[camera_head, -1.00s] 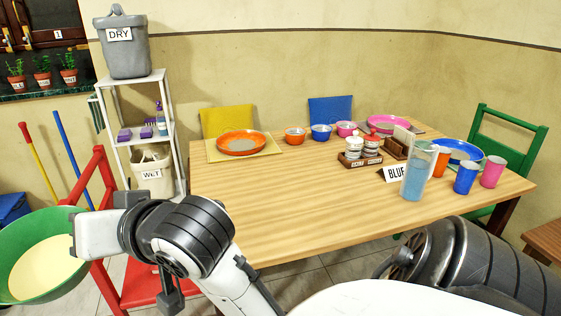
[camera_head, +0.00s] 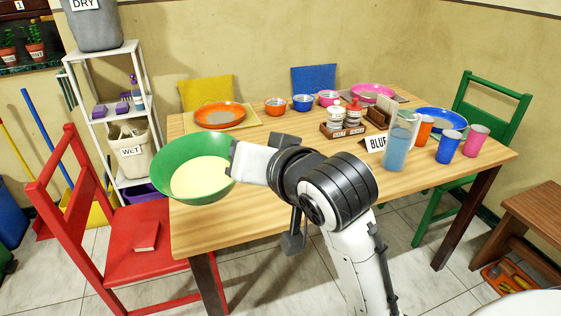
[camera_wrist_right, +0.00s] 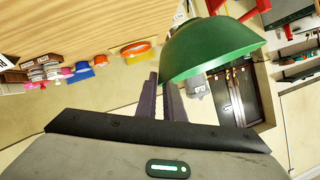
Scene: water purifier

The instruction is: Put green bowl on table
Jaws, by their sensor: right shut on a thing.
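The green bowl (camera_head: 190,168), pale inside, is at the near left corner of the wooden table (camera_head: 265,220) in the head view. Part of it extends past the table's left edge. My right gripper (camera_head: 234,158) is shut on the bowl's right rim. In the right wrist view, the bowl (camera_wrist_right: 212,50) shows its green outer side at the tips of my right gripper's fingers (camera_wrist_right: 161,80). I cannot tell whether the bowl's underside touches the tabletop. My left gripper is not in view.
A red chair (camera_head: 125,240) stands left of the table. An orange plate (camera_head: 220,115) lies behind the bowl. A condiment rack (camera_head: 343,128), pitcher (camera_head: 398,145) and several cups occupy the right side. The front middle of the tabletop is free, partly hidden by my arm.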

